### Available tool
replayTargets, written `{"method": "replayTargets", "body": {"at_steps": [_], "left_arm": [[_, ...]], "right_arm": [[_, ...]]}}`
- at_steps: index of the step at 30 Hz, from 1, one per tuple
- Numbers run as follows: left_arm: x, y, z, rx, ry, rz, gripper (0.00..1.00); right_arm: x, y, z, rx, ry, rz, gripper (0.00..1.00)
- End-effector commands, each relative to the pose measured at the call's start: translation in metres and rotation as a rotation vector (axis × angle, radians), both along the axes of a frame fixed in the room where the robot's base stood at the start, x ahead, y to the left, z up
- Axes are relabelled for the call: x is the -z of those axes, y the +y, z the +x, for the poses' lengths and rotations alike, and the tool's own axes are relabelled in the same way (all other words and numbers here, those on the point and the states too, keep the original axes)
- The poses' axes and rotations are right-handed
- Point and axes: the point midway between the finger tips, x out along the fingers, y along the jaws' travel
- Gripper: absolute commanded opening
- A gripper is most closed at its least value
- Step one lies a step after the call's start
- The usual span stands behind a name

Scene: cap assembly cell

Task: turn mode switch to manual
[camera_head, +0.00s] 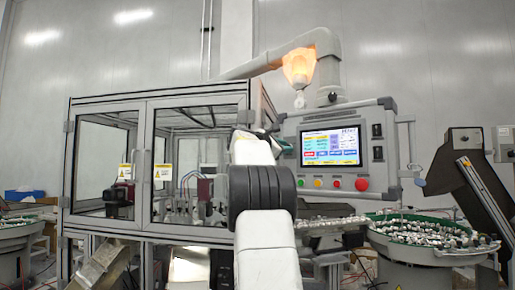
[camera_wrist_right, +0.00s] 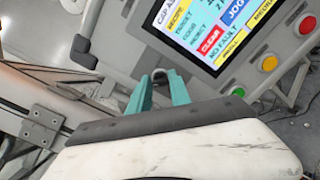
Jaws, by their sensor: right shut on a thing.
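The control panel (camera_head: 335,150) hangs from an arm, with a lit screen (camera_head: 330,146) and a row of coloured buttons. Two black switches, upper (camera_head: 377,130) and lower (camera_head: 378,153), sit right of the screen; their labels and positions are too small to read. My right gripper (camera_head: 271,134) is at the panel's left side, away from these switches. In the right wrist view its teal fingers (camera_wrist_right: 158,88) are shut on a grey curved piece (camera_wrist_right: 158,74), which looks like the panel's left handle. My forearm hides part of this contact in the head view. My left gripper is out of view.
A red mushroom button (camera_head: 361,184) is at the panel's lower right, and a grey handle (camera_head: 409,146) is on its right edge. A glazed machine enclosure (camera_head: 145,102) stands left. A round parts bowl (camera_head: 432,254) is below right.

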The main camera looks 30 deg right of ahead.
Motion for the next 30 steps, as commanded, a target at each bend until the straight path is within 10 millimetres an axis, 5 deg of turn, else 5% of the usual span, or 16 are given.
{"method": "replayTargets", "body": {"at_steps": [5, 6, 9, 20, 30], "left_arm": [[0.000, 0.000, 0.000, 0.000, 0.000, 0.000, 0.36], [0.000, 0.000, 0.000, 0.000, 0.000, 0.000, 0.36], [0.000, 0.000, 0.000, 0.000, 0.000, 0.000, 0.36], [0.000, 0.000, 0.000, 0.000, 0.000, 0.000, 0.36], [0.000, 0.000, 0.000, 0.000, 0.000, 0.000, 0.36]], "right_arm": [[0.001, 0.000, 0.000, 0.001, 0.003, 0.001, 0.00], [0.001, 0.000, 0.001, 0.001, 0.003, 0.001, 0.32], [0.001, 0.000, 0.000, 0.000, 0.002, 0.001, 0.46], [0.000, 0.006, -0.001, -0.003, 0.001, 0.001, 0.46], [0.001, 0.055, -0.022, -0.004, 0.002, 0.002, 0.46]]}}
